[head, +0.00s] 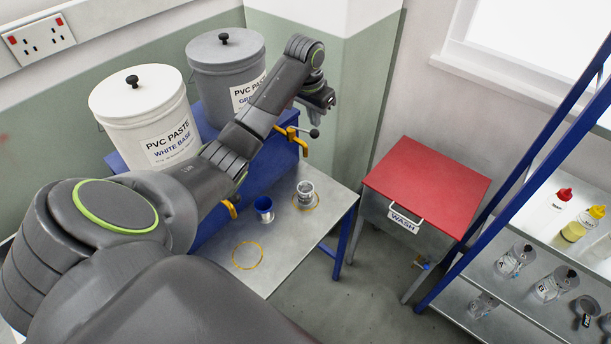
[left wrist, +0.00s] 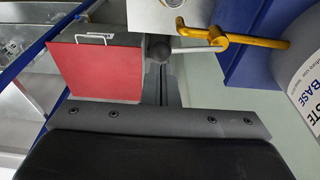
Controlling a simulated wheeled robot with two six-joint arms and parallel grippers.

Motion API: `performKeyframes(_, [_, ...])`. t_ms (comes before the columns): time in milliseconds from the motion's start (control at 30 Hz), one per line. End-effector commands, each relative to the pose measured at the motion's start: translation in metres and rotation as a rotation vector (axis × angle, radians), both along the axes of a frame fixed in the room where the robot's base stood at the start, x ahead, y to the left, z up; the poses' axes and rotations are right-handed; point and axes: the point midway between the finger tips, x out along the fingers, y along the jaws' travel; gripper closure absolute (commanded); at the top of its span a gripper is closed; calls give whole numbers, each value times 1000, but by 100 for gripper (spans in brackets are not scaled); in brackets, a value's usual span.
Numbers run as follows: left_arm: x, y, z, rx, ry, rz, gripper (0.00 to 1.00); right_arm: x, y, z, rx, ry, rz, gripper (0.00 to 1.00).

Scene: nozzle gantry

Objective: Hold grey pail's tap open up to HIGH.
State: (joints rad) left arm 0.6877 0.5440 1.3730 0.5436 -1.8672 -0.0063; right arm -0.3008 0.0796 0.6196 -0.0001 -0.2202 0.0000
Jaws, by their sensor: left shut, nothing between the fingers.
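The grey pail (head: 226,75) stands on a blue stand at the back. Its yellow tap (head: 292,134) has a lever ending in a dark ball (head: 314,133). The tap also shows in the left wrist view (left wrist: 235,40), with the ball (left wrist: 158,48) at the end of a pale rod. A clear cup (head: 305,190) stands upright below the tap on a yellow ring; its level marks are too small to read. My left gripper (head: 326,103) is shut and empty, above the lever ball in the head view. I cannot tell whether they touch. My right gripper is out of view.
The white pail (head: 143,115) stands left of the grey one, its yellow tap (head: 231,207) partly behind my arm. A red-topped wash bin (head: 428,182) and blue-framed shelves stand right.

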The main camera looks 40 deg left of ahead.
Motion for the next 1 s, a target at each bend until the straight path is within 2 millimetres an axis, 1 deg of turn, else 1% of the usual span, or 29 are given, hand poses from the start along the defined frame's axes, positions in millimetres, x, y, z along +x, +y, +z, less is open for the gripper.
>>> performKeyframes(267, [0, 0, -1, 0, 0, 0, 100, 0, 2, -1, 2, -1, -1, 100])
performKeyframes(933, [0, 0, -35, -1, 1, 1, 100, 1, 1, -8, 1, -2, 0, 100])
performKeyframes(1000, [0, 0, -34, 0, 0, 0, 100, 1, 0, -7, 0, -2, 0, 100])
